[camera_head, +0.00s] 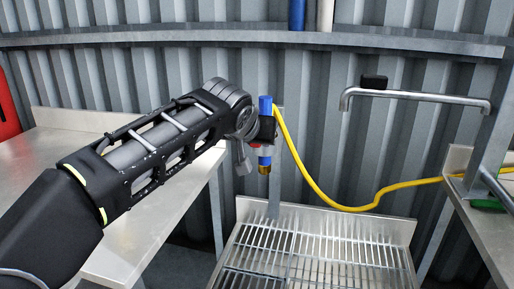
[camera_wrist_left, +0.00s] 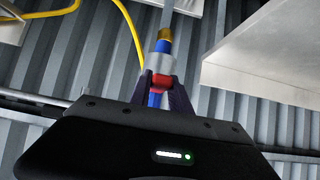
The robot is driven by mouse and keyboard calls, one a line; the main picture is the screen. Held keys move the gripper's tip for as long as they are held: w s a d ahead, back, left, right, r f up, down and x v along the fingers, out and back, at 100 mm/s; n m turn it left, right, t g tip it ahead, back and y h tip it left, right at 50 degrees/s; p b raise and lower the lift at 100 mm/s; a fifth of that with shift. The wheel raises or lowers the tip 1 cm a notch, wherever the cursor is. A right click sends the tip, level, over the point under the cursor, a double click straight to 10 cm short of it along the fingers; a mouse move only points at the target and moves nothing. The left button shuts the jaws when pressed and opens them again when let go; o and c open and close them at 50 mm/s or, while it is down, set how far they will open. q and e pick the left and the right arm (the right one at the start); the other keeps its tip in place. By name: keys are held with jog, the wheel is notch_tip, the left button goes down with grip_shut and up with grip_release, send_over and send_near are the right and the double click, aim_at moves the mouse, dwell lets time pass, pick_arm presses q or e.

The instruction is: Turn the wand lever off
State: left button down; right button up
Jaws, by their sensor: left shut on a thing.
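The wand (camera_head: 265,106) is held upright in front of the corrugated wall, with a blue top, a lower blue section and a brass tip pointing down. The yellow hose (camera_head: 318,190) joins it near the top. My left gripper (camera_head: 264,134) is shut on its middle. In the left wrist view the wand (camera_wrist_left: 164,47) shows its brass tip, a grey collar and a red part between the fingers (camera_wrist_left: 160,92). A small red piece also shows by the fingers in the head view; I cannot tell whether it is the lever or how it is set. My right gripper is out of view.
A metal grate (camera_head: 290,252) in a steel basin lies below the wand. A steel table (camera_head: 150,205) is at the left, and another steel surface (camera_head: 490,232) is at the right under a bent pipe (camera_head: 420,96). A shelf rail (camera_head: 400,43) runs along the wall.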

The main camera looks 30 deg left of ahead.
pick_arm(q)
jog(key=c, duration=1.2)
grip_release()
jog(key=v, duration=0.7)
jog(key=shift+s+r+p, duration=0.25)
jog(key=shift+s+p, duration=0.05)
jog(key=shift+s, duration=0.05)
